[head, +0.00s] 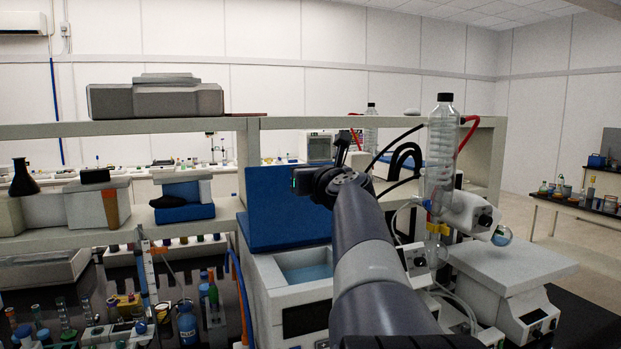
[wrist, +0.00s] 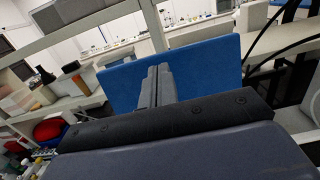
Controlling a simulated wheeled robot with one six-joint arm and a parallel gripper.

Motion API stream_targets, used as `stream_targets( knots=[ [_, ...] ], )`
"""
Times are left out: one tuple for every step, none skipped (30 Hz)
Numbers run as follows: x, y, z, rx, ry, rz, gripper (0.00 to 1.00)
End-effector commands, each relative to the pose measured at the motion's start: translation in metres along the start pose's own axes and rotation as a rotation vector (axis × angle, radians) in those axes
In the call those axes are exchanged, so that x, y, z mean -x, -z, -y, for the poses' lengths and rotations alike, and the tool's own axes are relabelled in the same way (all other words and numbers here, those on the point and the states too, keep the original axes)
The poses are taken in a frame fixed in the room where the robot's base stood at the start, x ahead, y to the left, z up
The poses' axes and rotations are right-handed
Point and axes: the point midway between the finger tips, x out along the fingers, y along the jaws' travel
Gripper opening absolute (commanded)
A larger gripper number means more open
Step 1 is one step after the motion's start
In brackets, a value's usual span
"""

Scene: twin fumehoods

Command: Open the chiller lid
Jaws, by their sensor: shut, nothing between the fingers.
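The chiller (head: 300,291) is a white box with a dark front panel, left of my arm in the head view. Its blue lid (head: 284,208) stands upright at the back of the box, and the opening shows light-blue liquid inside. My gripper (head: 342,148) is beside the lid's upper right edge in the head view, partly hidden by my arm. In the wrist view the lid (wrist: 205,72) spreads behind my gripper (wrist: 158,70), whose two grey fingers are together and empty. I cannot tell whether the fingers touch the lid.
A rotary evaporator with a glass condenser (head: 441,165) and hoses stands right of my arm. A shelf (head: 150,127) crosses behind the chiller. The dark bench at left holds several bottles and a blue flask (head: 187,322). The white platform (head: 515,264) at right has a clear top.

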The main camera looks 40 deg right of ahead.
Motion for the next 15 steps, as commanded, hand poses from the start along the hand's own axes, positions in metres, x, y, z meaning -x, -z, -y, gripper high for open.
stream_targets(
  knots=[
    [0.006, -0.013, 0.001, 0.004, 0.002, 0.004, 0.00],
    [0.009, -0.017, 0.001, 0.003, 0.002, 0.004, 0.00],
    [0.013, -0.023, 0.001, 0.004, 0.002, 0.004, 0.00],
    [0.016, -0.028, 0.001, 0.003, 0.002, 0.004, 0.00],
    [0.019, -0.032, 0.001, 0.004, 0.002, 0.004, 0.00],
    [0.022, -0.038, 0.001, 0.003, 0.002, 0.004, 0.00],
    [0.025, -0.043, 0.001, 0.004, 0.003, 0.004, 0.00],
    [0.029, -0.047, 0.001, 0.004, 0.003, 0.005, 0.00],
    [0.033, -0.054, 0.001, 0.004, 0.002, 0.005, 0.00],
    [0.036, -0.058, 0.001, 0.004, 0.002, 0.005, 0.00],
    [0.038, -0.062, 0.001, 0.003, 0.003, 0.004, 0.00],
    [0.042, -0.066, 0.001, 0.004, 0.002, 0.003, 0.00],
    [0.044, -0.069, 0.001, 0.003, 0.002, 0.004, 0.00],
    [0.046, -0.072, 0.001, 0.004, 0.003, 0.004, 0.00],
    [0.048, -0.075, 0.001, 0.003, 0.002, 0.003, 0.00]
  ],
)
